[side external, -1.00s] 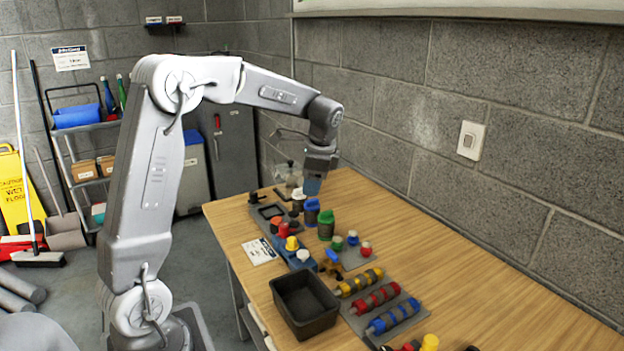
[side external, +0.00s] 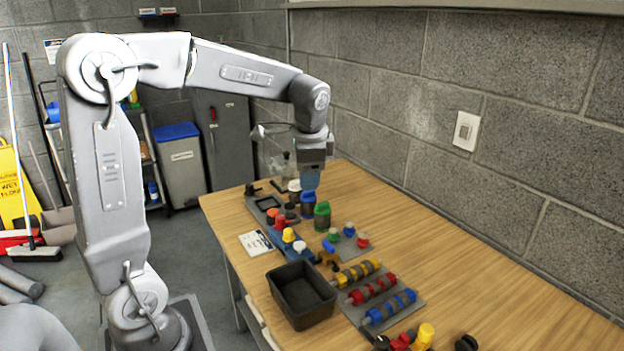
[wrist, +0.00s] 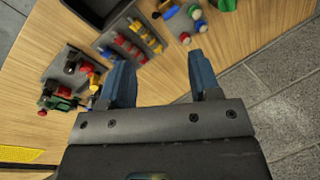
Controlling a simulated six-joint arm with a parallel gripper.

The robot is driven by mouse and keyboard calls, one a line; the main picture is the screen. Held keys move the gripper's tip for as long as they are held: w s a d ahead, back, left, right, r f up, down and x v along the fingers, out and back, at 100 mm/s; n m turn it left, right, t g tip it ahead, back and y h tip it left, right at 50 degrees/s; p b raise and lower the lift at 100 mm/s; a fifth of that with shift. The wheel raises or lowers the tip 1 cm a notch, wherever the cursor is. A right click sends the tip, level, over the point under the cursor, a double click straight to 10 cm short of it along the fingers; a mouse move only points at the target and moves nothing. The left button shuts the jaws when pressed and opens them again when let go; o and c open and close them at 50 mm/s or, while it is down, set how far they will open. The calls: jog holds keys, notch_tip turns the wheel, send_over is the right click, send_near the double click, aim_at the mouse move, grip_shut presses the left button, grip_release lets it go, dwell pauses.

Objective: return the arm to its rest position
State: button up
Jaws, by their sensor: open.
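My gripper (side external: 311,180) is above the far part of the wooden table (side external: 440,235), close over the blue-capped jar (side external: 308,203) in the side view. The arm is bent at the elbow and reaches out over the table. Whether the fingers touch anything below is not clear from the side view, but the wrist view shows them empty.
A green-capped jar (side external: 322,215) stands beside the blue one. A black bin (side external: 302,294) and a rack of yellow, red and blue banded rollers (side external: 374,290) lie nearer. A block wall (side external: 540,150) borders the table. The table's right side is mostly clear.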

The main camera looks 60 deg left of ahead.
jog(key=s+d+n+t+h, duration=0.2)
jog(key=s+d+n+t, duration=0.2)
jog(key=s+d, duration=1)
jog(key=s+n, duration=0.1)
jog(key=s, duration=0.1)
jog(key=shift+s+r+t+h, duration=0.2)
jog(key=shift+s+t+h, duration=0.1)
